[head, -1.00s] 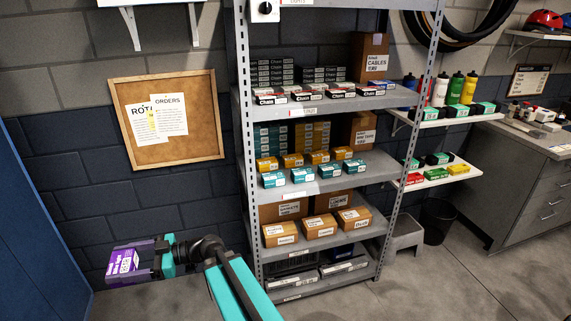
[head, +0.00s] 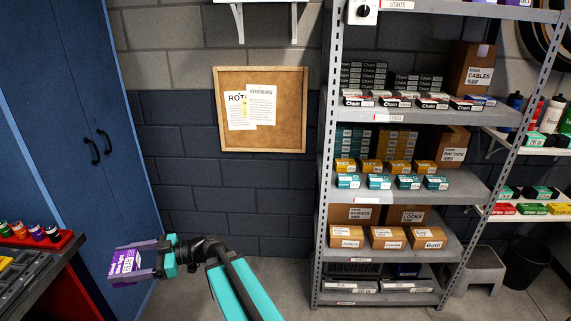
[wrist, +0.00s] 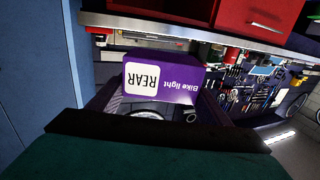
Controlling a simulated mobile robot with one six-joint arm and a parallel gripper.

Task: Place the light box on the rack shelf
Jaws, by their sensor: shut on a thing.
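The light box is a purple carton (head: 124,263) with a white label. In the wrist view the purple box (wrist: 185,83) reads "Bike light REAR" and appears upside down. My gripper (head: 146,262) is shut on it and holds it in the air at the lower left of the head view. The rack (head: 322,205) is a grey metal unit at the right, well apart from my gripper. Its top visible shelf (head: 450,11), labelled "Lights", is partly cut off by the picture's top edge. A bit of purple shows on that shelf at the right.
Lower shelves hold chain boxes (head: 405,82), small teal and orange boxes (head: 380,181) and brown cartons (head: 388,237). A blue cabinet (head: 75,120) and a bench with a red tray (head: 38,240) stand at the left. A corkboard (head: 262,135) hangs on the wall. Bare floor shows before the rack.

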